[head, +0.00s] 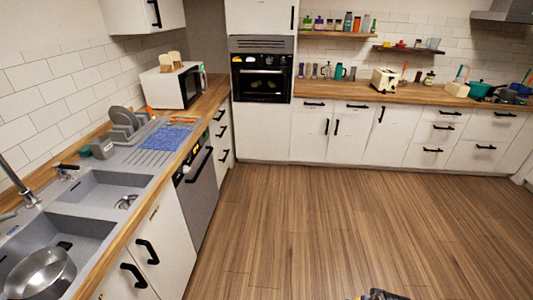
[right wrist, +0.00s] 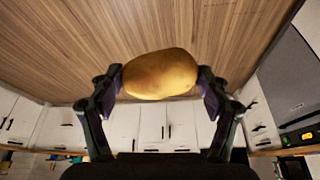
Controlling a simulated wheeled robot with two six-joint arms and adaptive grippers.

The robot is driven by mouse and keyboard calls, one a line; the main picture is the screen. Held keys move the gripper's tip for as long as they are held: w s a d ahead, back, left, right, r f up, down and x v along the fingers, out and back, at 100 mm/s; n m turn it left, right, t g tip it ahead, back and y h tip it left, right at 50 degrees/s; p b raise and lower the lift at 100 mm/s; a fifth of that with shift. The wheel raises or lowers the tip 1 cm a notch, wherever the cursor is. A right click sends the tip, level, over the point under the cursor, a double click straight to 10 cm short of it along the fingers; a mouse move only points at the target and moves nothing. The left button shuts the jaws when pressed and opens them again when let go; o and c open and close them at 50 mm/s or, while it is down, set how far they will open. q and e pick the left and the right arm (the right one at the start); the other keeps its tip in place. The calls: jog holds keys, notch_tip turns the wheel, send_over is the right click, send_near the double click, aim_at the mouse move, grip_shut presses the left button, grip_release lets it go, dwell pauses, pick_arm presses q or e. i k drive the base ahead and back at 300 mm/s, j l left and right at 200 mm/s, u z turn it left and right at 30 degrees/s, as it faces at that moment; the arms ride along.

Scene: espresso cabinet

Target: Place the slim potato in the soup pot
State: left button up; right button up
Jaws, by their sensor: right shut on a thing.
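A smooth yellow-brown potato (right wrist: 160,73) is held between the two fingers of my right gripper (right wrist: 160,82) in the right wrist view, with wooden floor behind it. A small dark part of my right gripper (head: 384,295) shows at the bottom edge of the head view; the potato is hidden there. A teal pot (head: 482,91) stands on the far right counter, far from the gripper. A shiny metal pan (head: 40,272) sits in the left sink. I cannot tell for certain which one is the soup pot. My left gripper is out of view.
The wooden floor (head: 320,230) is clear. The sink counter with a dish rack (head: 128,122) runs along the left. An oven (head: 262,78) and a microwave (head: 178,86) are at the back. A toaster (head: 385,80) stands on the back counter (head: 420,97).

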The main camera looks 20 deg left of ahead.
aim_at(51, 281)
jog(key=i+l+u, duration=0.1)
jog(key=i, duration=0.45)
jog(key=i+l, duration=0.2)
jog(key=i, duration=0.3)
jog(key=u, duration=3.15)
